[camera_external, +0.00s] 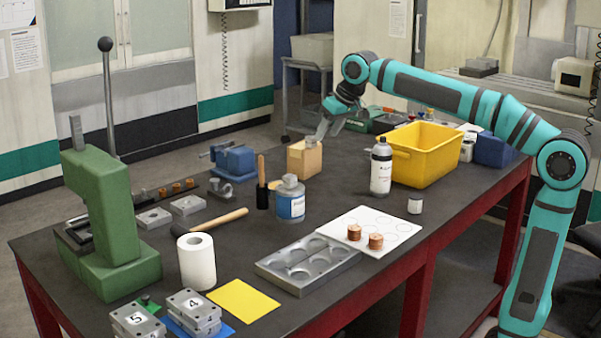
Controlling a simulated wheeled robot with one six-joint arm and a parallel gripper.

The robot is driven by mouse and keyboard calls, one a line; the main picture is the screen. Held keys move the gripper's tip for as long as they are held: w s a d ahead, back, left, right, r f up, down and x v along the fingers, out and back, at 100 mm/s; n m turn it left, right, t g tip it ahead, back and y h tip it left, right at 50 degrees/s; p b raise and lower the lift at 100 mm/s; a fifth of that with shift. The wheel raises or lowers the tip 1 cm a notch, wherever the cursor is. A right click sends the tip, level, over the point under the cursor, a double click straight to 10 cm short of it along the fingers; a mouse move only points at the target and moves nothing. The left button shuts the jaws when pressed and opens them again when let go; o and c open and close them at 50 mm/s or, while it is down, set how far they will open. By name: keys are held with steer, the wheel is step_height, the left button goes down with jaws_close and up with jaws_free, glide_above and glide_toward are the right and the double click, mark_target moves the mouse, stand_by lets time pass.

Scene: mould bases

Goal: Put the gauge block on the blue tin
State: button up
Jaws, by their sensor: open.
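The blue tin (291,206) is a round can with a grey lid and a blue label, upright near the middle of the table. My gripper (318,136) is open at the right top edge of a tan, wooden-looking box or block (303,161), behind the tin. I cannot tell whether the gripper touches it. No piece can be clearly told as the gauge block; it may be small or hidden by the fingers or the tan box. The top of the tin looks clear.
A white bottle (381,168) and a yellow bin (426,155) stand right of the gripper. A brush (262,183) stands just left of the tin, and a blue vise (234,160) lies farther left. A metal mould tray (306,264) is in front.

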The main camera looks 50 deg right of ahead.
steer(key=s+d+f+t, duration=0.2)
steer(key=s+t, duration=0.2)
steer(key=s, duration=0.5)
steer(key=s+d+f+t, duration=0.2)
steer(key=s+d+t, duration=0.1)
steer(key=s, duration=0.6)
steer(key=s+d+f+t, duration=0.2)
steer(key=s+t, duration=0.3)
steer(key=s, duration=0.4)
steer(key=shift+s+d+h, duration=0.2)
steer(key=shift+d+h, duration=0.2)
steer(key=shift+d, duration=0.2)
